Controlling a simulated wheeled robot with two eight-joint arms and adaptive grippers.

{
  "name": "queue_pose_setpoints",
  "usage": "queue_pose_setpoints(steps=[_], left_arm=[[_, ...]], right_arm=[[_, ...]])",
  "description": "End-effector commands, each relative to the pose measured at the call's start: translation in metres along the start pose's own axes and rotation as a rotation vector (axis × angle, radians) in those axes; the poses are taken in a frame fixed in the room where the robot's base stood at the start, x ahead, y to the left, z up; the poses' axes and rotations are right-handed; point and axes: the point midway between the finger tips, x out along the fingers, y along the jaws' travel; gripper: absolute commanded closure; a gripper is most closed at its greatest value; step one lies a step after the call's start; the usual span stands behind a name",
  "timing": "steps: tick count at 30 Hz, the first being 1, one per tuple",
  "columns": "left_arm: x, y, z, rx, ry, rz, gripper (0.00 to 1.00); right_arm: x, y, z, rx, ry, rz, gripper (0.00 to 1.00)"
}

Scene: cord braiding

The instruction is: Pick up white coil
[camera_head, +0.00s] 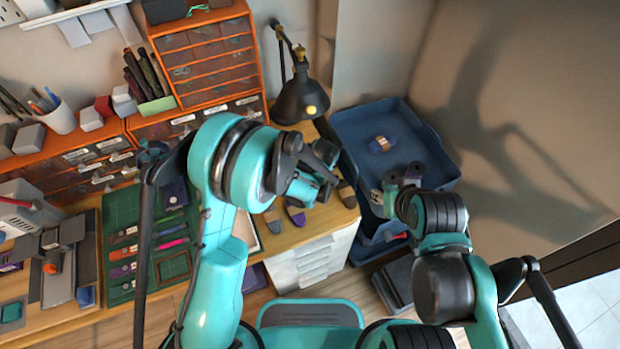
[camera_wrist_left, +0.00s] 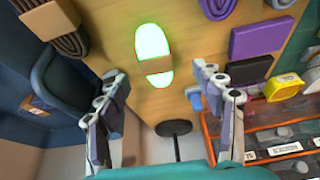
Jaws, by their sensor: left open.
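In the left wrist view a pale oval coil (camera_wrist_left: 153,43) with a tan band around its middle glows white with a green rim. It lies on the wooden tabletop (camera_wrist_left: 115,62). My left gripper (camera_wrist_left: 157,88) is open and empty, its fingers on either side of the picture below the coil and apart from it. In the head view my left gripper (camera_head: 322,165) is over the right part of the table and hides the pale coil. My right gripper (camera_head: 400,180) is over the blue bin; its jaw state is unclear.
A brown cord coil (camera_wrist_left: 52,32) and a purple block (camera_wrist_left: 256,42) lie near the pale coil. The black desk lamp (camera_head: 298,100) stands behind my left gripper. Orange drawers (camera_head: 205,55) rise at the back. The blue bin (camera_head: 440,165) holds a banded coil (camera_head: 380,144).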

Motion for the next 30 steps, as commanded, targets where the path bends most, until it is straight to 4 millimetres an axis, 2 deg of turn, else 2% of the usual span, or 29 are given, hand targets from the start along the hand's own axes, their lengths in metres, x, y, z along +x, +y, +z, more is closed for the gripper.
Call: queue_pose_setpoints(steps=[6, 9, 18, 20, 25, 30], left_arm=[[0.035, 0.006, -0.004, -0.001, 0.0, 0.0, 0.33], [0.047, 0.005, -0.004, 0.0, 0.0, 0.001, 0.33], [0.051, 0.006, -0.005, 0.001, 0.0, 0.001, 0.33], [0.051, 0.005, -0.005, 0.001, 0.0, 0.001, 0.46], [0.051, 0.005, -0.005, 0.001, 0.0, 0.001, 0.9], [0.051, 0.005, -0.005, 0.001, 0.0, 0.001, 0.91]], right_arm=[[0.013, 0.0, 0.009, 0.0, 0.0, 0.0, 0.6], [0.016, 0.0, 0.011, 0.0, 0.0, 0.0, 0.6], [0.016, 0.0, 0.011, 0.0, 0.0, 0.0, 0.6], [0.016, 0.0, 0.011, 0.0, 0.0, 0.0, 0.6], [0.016, 0.0, 0.011, 0.0, 0.0, 0.0, 0.6], [0.016, 0.0, 0.011, 0.0, 0.0, 0.0, 0.6]])
